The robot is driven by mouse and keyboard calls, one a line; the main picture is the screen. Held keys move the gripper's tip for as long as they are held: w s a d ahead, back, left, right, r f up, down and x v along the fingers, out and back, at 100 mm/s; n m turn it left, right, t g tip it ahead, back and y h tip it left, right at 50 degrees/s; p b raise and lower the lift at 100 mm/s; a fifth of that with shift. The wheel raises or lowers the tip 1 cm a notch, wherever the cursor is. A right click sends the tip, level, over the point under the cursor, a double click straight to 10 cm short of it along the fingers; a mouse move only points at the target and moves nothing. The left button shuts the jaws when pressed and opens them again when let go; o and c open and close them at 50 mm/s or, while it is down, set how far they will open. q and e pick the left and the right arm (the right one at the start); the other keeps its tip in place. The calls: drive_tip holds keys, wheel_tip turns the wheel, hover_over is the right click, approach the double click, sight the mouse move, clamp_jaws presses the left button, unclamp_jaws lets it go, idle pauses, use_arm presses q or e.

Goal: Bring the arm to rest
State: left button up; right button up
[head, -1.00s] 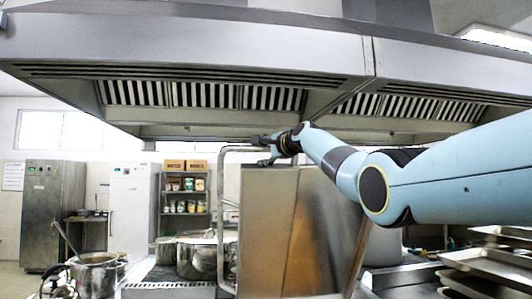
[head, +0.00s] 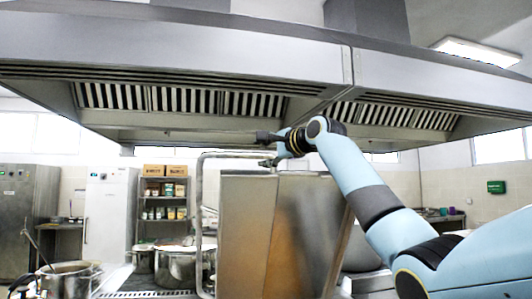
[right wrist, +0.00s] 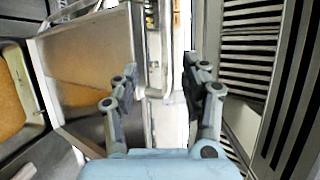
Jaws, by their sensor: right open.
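My right arm comes in from the lower right of the head view, rises to a bent wrist, and ends in the dark right gripper (head: 264,148). The gripper points left, just above the top of a steel panel (head: 245,235) and below the extractor hood. In the right wrist view the right gripper (right wrist: 158,86) has its two fingers wide apart with nothing between them. The left gripper is in no view.
A big steel extractor hood (head: 180,55) hangs close above the gripper. A bent metal pipe (head: 200,215) stands at the panel's left edge. Pots (head: 175,268) stand to the left. A shelf (head: 163,210) and a white fridge (head: 108,225) are further back.

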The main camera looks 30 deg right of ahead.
drive_tip(key=shift+s, duration=0.1)
idle(0.4)
